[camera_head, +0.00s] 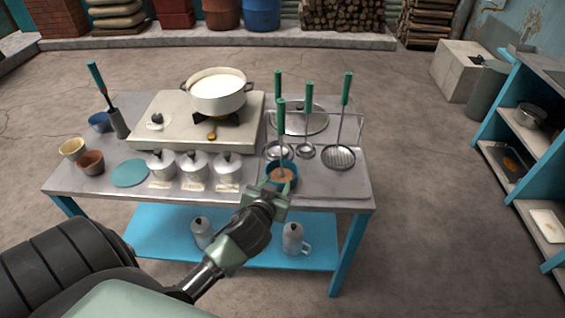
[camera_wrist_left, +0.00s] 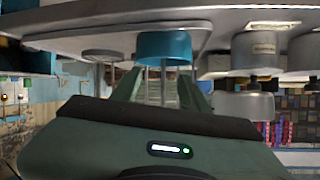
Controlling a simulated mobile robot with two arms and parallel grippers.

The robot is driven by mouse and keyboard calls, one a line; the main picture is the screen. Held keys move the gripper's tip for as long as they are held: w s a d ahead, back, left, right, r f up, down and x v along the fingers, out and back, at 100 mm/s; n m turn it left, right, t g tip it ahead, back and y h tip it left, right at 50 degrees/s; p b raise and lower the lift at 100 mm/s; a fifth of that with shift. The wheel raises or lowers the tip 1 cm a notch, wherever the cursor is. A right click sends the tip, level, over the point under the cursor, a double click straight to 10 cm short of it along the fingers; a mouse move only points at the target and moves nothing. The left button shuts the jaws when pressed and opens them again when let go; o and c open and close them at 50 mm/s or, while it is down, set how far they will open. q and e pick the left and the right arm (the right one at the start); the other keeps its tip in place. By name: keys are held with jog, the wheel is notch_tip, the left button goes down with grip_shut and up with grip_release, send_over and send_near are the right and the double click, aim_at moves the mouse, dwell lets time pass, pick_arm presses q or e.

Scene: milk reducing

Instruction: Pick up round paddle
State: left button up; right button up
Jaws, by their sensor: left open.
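A green-handled utensil (camera_head: 281,119) stands upright in a small teal container (camera_head: 270,177) near the table's front edge, with a brown round part at its low end. A flat, round, perforated paddle (camera_head: 338,157) with a green handle hangs upright farther right, beside two hanging ladles (camera_head: 306,150). I cannot tell for certain which is the round paddle. My left gripper (camera_head: 272,189) is open just in front of the teal container, overlapping its lower front in the head view. In the upside-down left wrist view, the teal container (camera_wrist_left: 165,46) is beyond the fingers, with thin shafts between them.
The metal table (camera_head: 330,196) carries several lidded canisters (camera_head: 194,165), a white pot (camera_head: 217,90) on a stove, a teal disc (camera_head: 130,173) and small cups. A rack holds the hanging utensils. A blue shelf unit (camera_head: 490,120) stands right; the floor between is clear.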

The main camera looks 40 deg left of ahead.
aim_at(283, 107)
pick_arm(q)
jog(key=w+a+r+t, duration=0.1)
jog(key=r, duration=0.4)
jog(key=w+a+r+n+t, duration=0.1)
jog(key=w+r+t, duration=0.1)
jog(key=r, duration=0.3)
jog(key=w+r+t+y, duration=0.1)
jog(key=r, duration=0.5)
jog(key=shift+w+a+t+p, duration=0.2)
jog(key=shift+a+t+p, duration=0.2)
jog(key=p+x, duration=0.1)
jog(key=x, duration=0.1)
jog(key=p+x, duration=0.1)
jog(key=x, duration=0.1)
jog(key=r+x, duration=0.1)
jog(key=x, duration=0.2)
jog(key=shift+w+p, duration=0.1)
jog(key=shift+p, duration=0.3)
jog(key=shift+w+a+f, duration=0.1)
jog(key=shift+w+f, duration=0.1)
jog(key=shift+w, duration=0.1)
grip_shut()
pick_arm(e)
jog(key=r, duration=0.2)
jog(key=a+r, duration=0.1)
jog(key=r, duration=0.1)
jog(key=shift+s, duration=0.4)
